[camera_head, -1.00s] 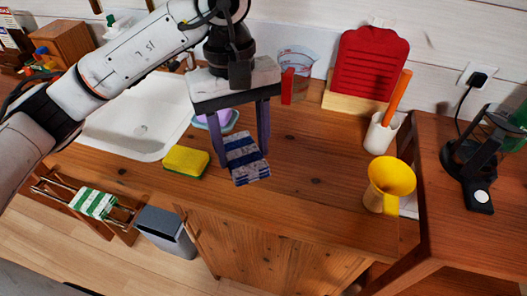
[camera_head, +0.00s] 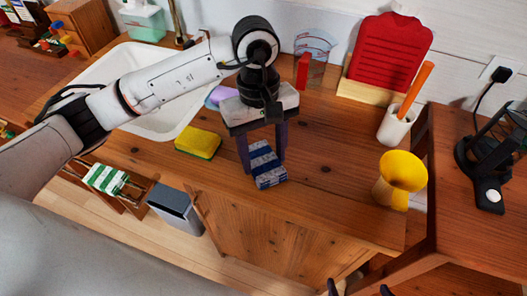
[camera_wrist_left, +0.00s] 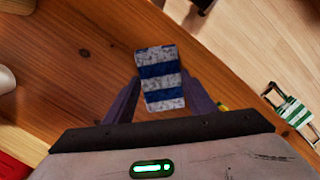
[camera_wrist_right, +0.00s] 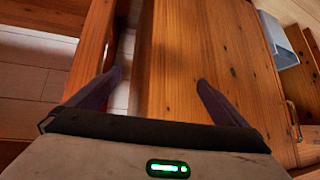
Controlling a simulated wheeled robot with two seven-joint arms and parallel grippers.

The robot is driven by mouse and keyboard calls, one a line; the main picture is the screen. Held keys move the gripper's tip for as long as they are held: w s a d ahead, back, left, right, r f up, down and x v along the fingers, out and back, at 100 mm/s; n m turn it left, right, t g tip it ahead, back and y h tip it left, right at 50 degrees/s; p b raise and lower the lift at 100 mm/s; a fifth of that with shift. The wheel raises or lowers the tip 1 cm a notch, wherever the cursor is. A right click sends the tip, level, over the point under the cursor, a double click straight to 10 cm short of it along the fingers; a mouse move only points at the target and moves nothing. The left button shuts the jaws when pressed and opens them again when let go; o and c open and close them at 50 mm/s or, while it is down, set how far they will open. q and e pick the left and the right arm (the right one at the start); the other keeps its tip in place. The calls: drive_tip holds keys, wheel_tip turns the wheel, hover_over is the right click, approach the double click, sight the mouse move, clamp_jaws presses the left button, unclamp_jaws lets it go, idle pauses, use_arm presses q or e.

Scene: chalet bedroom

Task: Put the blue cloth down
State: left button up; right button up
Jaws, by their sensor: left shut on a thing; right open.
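The blue cloth (camera_head: 267,166) is a small folded piece with blue and white stripes. My left gripper (camera_head: 264,160) points down over the wooden counter and is shut on the cloth. In the left wrist view the cloth (camera_wrist_left: 160,78) sits between the fingertips (camera_wrist_left: 163,88). The cloth is at or just above the counter top; I cannot tell whether it touches. My right gripper (camera_wrist_right: 158,82) is open and empty in the right wrist view, above the side of the wooden furniture. In the head view only dark tips show at the bottom edge.
A yellow sponge (camera_head: 198,143) lies left of the cloth, by the white sink (camera_head: 150,65). A yellow funnel-shaped vessel (camera_head: 401,180) stands to the right. A white pot (camera_head: 397,125) stands behind it. A green-striped cloth (camera_head: 104,178) hangs on a rail. Counter right of the cloth is clear.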

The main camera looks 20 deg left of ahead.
sight(261, 154)
use_arm(q)
drive_tip(key=shift+f, duration=0.15)
drive_tip(key=o, duration=1.1)
drive_tip(key=shift+r, duration=0.4)
wheel_tip(261, 154, up, 12)
drive_tip(key=w+a+b, duration=0.1)
drive_tip(key=shift+f, duration=0.25)
